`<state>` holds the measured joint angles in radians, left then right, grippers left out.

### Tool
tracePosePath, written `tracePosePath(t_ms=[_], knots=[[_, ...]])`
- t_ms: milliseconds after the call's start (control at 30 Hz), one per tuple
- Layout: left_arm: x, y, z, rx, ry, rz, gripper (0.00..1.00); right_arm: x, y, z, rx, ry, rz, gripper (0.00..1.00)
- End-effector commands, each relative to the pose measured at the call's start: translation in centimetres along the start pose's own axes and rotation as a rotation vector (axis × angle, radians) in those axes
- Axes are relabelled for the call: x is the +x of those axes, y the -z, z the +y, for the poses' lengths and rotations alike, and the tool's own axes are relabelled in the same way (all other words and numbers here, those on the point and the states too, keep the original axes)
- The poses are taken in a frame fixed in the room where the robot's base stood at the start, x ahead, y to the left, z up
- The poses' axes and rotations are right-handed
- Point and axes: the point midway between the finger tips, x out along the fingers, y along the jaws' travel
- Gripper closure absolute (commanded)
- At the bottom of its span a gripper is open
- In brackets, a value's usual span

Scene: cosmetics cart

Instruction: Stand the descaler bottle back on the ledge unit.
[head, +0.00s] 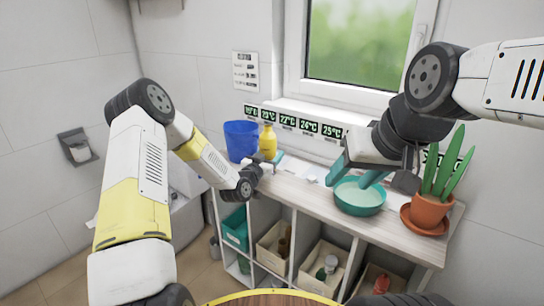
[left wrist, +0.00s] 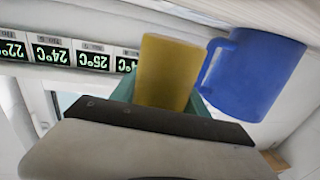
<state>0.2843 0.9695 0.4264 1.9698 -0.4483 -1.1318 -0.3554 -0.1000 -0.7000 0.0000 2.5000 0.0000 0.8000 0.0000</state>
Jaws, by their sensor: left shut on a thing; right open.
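In the left wrist view, which is upside down, the bottle (left wrist: 166,72) sits between the teal fingers, partly hidden by the gripper body. I cannot tell whether its base touches the top. My right gripper (head: 355,174) is open and empty, with its teal fingers over the teal bowl (head: 361,209).
A potted plant (head: 431,208) stands on a saucer at the right. Temperature displays (head: 287,122) line the wall behind. Cubbies below hold bins (head: 320,266).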

Motion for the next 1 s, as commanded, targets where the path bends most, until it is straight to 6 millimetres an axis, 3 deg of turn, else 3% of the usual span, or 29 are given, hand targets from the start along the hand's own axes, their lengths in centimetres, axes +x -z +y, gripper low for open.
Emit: tracePosePath(t_ms=[100, 400, 633, 1000], knots=[[2.3, -0.1, -0.9, 0.000, 0.000, 0.004, 1.00, 0.0, 0.0, 0.0, 0.000, 0.000, 0.000, 0.47], [4.5, -0.3, -1.9, 0.000, 0.000, 0.003, 1.00, 0.0, 0.0, 0.0, 0.000, 0.000, 0.000, 0.47], [4.5, -3.8, -1.9, -0.003, 0.000, 0.001, 1.00, 0.0, 0.0, 0.0, 0.000, 0.000, 0.000, 0.47], [4.5, -4.2, -1.9, 0.000, -0.001, 0.002, 1.00, 0.0, 0.0, 0.0, 0.000, 0.000, 0.000, 0.47]])
